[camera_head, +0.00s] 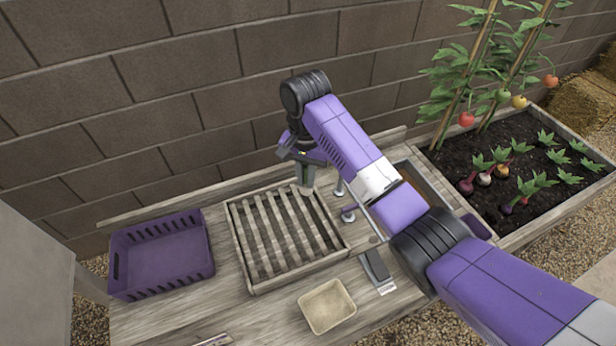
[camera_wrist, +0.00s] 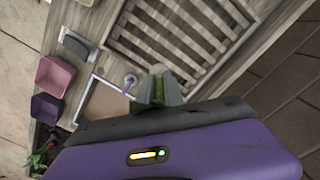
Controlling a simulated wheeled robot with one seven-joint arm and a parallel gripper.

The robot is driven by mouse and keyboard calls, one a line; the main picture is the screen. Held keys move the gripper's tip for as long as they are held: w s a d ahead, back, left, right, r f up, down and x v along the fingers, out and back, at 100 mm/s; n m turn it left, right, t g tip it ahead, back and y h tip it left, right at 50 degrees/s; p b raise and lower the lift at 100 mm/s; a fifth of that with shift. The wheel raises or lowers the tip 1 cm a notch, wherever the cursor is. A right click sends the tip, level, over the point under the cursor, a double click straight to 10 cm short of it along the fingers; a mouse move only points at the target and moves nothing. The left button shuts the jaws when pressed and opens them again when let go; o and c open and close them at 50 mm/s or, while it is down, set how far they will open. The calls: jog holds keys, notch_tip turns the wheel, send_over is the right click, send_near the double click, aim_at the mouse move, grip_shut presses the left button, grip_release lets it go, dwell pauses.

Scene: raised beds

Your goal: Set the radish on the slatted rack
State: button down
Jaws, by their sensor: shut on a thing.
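The slatted rack (camera_head: 240,252) lies on the wooden bench, with pale bars inside a frame; it also shows at the top of the wrist view (camera_wrist: 114,35). My gripper (camera_head: 303,178) is at the rack's back right corner in the head view. My gripper is shut on the radish, which is mostly hidden by the fingers. Only a little green shows between the fingertips (camera_wrist: 159,88) in the wrist view. I cannot tell clearly how high the radish is above the rack. No other object shows on the slats.
A purple crate (camera_head: 163,284) stands left of the rack. A beige bowl (camera_head: 327,306) and a dark grey block (camera_head: 376,268) sit in front. Small metal fittings (camera_head: 348,213) stand right of the rack. A planted bed (camera_head: 470,150) is at right; a block wall (camera_head: 200,90) is behind.

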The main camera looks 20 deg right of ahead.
jog(key=shift+a+m, duration=0.25)
jog(key=shift+m, duration=0.15)
jog(key=shift+f, duration=0.25)
notch_tip(320, 180, down, 9)
jog(key=b, duration=0.8)
jog(key=shift+f, duration=0.2)
jog(key=c, duration=1.4)
grip_release()
jog(key=shift+o, duration=0.2)
jog(key=shift+r, duration=0.1)
notch_tip(320, 180, up, 8)
jog(key=p, duration=0.8)
jog(key=shift+r, duration=0.9)
